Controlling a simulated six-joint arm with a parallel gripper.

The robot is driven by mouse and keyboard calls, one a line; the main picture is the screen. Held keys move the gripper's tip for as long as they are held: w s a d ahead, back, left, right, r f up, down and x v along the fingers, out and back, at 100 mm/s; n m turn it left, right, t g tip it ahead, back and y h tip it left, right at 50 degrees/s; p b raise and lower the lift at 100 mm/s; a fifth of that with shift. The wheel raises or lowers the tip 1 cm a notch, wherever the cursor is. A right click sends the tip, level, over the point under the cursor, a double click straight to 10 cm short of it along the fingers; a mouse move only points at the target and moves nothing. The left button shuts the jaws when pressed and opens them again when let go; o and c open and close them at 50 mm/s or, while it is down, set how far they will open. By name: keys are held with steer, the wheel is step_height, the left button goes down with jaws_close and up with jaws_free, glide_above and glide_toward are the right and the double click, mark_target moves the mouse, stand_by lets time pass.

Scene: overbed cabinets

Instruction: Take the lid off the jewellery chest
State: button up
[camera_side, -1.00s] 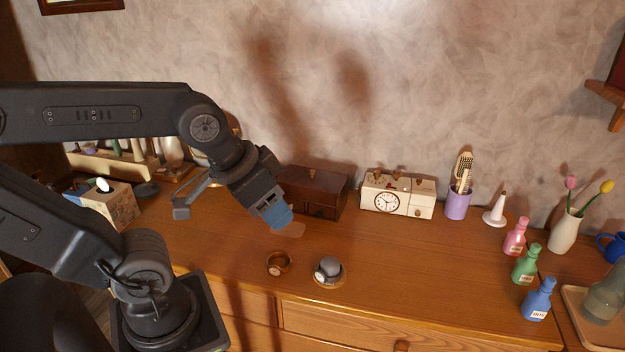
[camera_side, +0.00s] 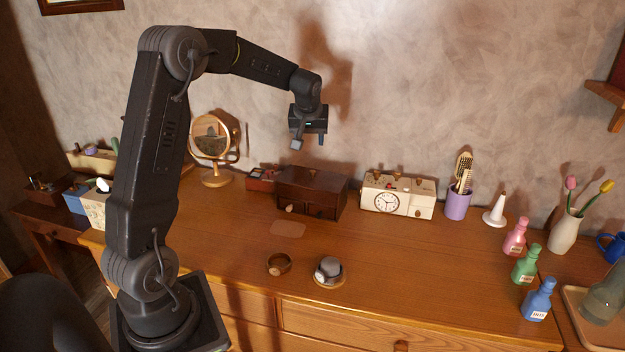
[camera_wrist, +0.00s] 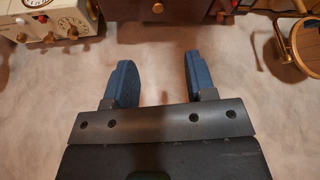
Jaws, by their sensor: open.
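The jewellery chest appears to be the dark brown wooden box (camera_side: 313,192) against the wall, with its lid (camera_side: 318,176) on top. A pale knob (camera_side: 289,209) shows at its lower left front. In the wrist view part of the chest (camera_wrist: 170,8) shows at the top edge, cut off by the frame. My gripper (camera_side: 309,142) is open and empty, in the air above the chest and apart from it. Its blue fingertips (camera_wrist: 160,65) are spread, with only wall between them in the wrist view.
A cream clock box (camera_side: 398,197) stands right of the chest. A small red box (camera_side: 261,180) and a round mirror (camera_side: 212,140) stand to its left. A bracelet (camera_side: 279,264) and a grey-topped item (camera_side: 329,270) lie in front. The desktop (camera_side: 390,250) between is mostly clear.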

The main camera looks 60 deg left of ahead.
glide_above(313, 171)
steer(key=s+d, duration=0.1)
steer(key=s, duration=0.1)
steer(key=f, duration=0.8)
steer(key=shift+w+d, duration=0.15)
steer(key=shift+w, duration=0.05)
steer(key=shift+d+x, duration=0.15)
steer(key=shift+x, duration=1.2)
steer(key=shift+d+x, duration=0.15)
steer(key=shift+x, duration=1.25)
steer(key=shift+f, duration=0.1)
steer(key=shift+w, duration=0.1)
jaws_close()
